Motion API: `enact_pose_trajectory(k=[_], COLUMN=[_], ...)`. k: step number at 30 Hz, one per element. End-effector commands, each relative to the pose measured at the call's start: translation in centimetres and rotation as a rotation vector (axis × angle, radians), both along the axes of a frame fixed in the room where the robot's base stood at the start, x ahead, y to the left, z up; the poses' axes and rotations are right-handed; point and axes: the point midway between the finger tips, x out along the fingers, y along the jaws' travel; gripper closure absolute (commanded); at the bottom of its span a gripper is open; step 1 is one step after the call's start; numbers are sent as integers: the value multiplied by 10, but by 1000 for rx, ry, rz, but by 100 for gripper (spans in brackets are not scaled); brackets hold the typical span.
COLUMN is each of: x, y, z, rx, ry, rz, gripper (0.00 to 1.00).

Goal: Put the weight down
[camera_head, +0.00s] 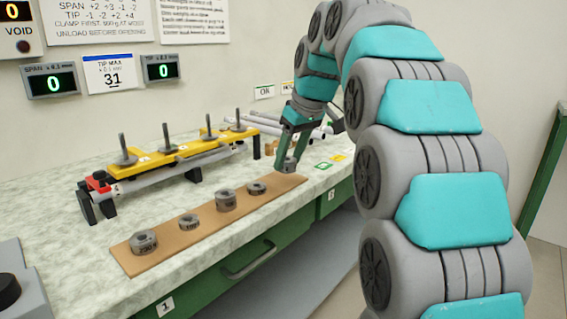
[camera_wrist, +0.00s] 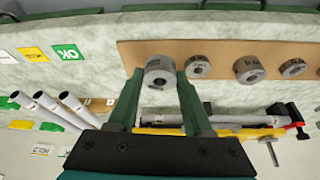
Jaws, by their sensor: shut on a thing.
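My gripper (camera_head: 289,152) is shut on a grey round weight with a hole (camera_head: 288,165), at the far right end of the brown board (camera_head: 170,255). In the wrist view, the held weight (camera_wrist: 160,72) sits between the two green fingers of my gripper (camera_wrist: 160,82), over or on the left end of the board (camera_wrist: 215,50). I cannot tell whether its underside touches the board. Several similar weights stand in a row along the board, such as a tall one (camera_head: 226,200) and a large one at the near end (camera_head: 144,242).
A fixture with yellow bars and upright pegs (camera_head: 180,152) stands behind the board. Pale rods (camera_wrist: 48,103) and green and yellow cards (camera_wrist: 67,52) lie beyond the gripper. Two displays (camera_head: 53,83) on the wall read 0. The bench's front edge runs close to the board.

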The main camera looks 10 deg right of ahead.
Motion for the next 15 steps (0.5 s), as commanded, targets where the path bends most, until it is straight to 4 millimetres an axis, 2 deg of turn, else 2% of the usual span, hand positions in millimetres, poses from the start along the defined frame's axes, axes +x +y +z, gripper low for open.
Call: enact_pose_trajectory(k=[1, 6, 15], x=[10, 33, 44], y=[0, 0, 1], z=[0, -2, -6], rx=[0, 2, 2], ry=[1, 1, 1], rz=[0, 1, 1], gripper=[100, 100, 100])
